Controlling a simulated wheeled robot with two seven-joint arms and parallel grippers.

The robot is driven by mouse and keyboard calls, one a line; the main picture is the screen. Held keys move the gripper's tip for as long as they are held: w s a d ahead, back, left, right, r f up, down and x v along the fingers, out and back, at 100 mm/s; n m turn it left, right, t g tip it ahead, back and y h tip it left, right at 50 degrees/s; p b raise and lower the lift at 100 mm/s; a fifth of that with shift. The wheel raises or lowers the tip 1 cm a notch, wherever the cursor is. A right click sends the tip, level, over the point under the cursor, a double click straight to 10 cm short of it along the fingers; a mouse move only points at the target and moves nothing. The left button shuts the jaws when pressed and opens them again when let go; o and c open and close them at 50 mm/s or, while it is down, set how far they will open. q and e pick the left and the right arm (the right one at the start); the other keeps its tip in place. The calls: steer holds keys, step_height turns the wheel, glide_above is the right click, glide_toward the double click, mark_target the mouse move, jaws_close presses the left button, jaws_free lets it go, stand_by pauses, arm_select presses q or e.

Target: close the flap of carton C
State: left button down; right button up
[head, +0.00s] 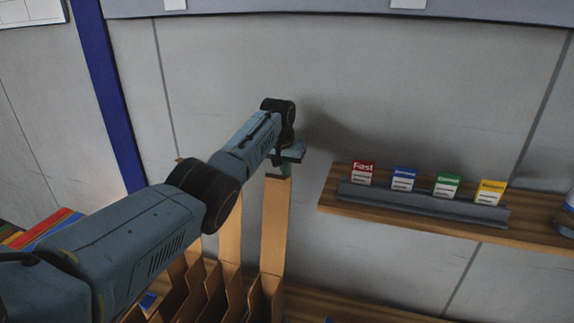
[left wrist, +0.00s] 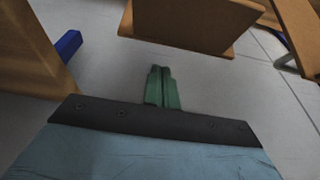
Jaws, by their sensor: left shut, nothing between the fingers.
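Brown cartons (head: 208,292) stand in a row at the bottom of the head view, partly hidden by my left arm. Two tall flaps stand upright: a right one (head: 274,225) and one to its left (head: 231,240). No letter shows, so I cannot tell which belongs to carton C. My left gripper (head: 285,171) is at the top end of the right flap; whether it touches is unclear. In the left wrist view its green fingers (left wrist: 161,88) are together and empty, with a brown panel (left wrist: 190,25) just beyond them. My right gripper is out of view.
A wooden shelf (head: 420,222) on the right wall holds a dark rack (head: 420,201) with red, blue, green and yellow cards. A blue post (head: 108,100) stands at left. Coloured items (head: 42,228) lie at far left.

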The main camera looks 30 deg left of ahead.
arm_select(q)
steer(key=s, duration=0.1)
steer(key=s+p, duration=0.1)
steer(key=shift+s+d+r, duration=0.1)
steer(key=shift+s+d, duration=0.2)
steer(key=shift+s, duration=0.05)
stand_by(0.5)
